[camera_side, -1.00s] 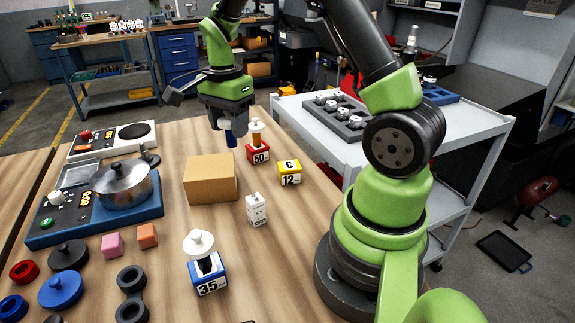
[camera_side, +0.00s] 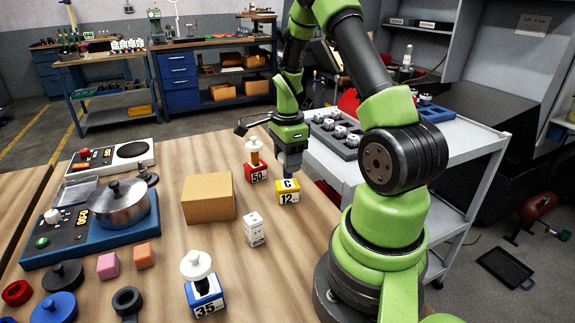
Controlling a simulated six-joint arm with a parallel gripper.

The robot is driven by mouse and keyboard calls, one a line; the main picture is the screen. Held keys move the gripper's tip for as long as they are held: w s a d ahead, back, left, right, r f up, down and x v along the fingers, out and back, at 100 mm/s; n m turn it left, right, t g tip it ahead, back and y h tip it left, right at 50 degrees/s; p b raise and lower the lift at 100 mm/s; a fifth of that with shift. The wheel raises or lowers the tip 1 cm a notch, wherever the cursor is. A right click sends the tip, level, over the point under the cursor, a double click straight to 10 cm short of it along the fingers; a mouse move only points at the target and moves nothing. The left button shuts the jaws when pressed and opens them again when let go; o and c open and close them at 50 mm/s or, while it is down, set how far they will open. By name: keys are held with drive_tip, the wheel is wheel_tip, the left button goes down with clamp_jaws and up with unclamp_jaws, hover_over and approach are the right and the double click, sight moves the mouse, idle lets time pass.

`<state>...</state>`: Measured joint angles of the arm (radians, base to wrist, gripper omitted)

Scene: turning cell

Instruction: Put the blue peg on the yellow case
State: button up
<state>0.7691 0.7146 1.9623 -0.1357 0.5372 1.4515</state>
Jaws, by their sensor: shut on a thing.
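The yellow case (camera_side: 288,197), marked C and 12, stands on the wooden table near its right edge. My gripper (camera_side: 291,165) is right above it, pointing down. It is shut on the blue peg (camera_side: 291,173), which is mostly hidden between the fingers. The peg's lower end is over or at the top of the yellow case; I cannot tell whether it touches.
A red case (camera_side: 257,175) marked 50 with an orange-and-white piece stands just left. A cardboard box (camera_side: 208,198), a small white box (camera_side: 254,230) and a blue case (camera_side: 205,298) marked 35 stand nearer. A grey cart (camera_side: 460,150) is right.

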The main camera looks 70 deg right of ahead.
drive_tip(key=shift+f, duration=0.9)
drive_tip(key=shift+f, duration=0.15)
drive_tip(key=o, duration=1)
drive_tip(key=shift+o, duration=0.2)
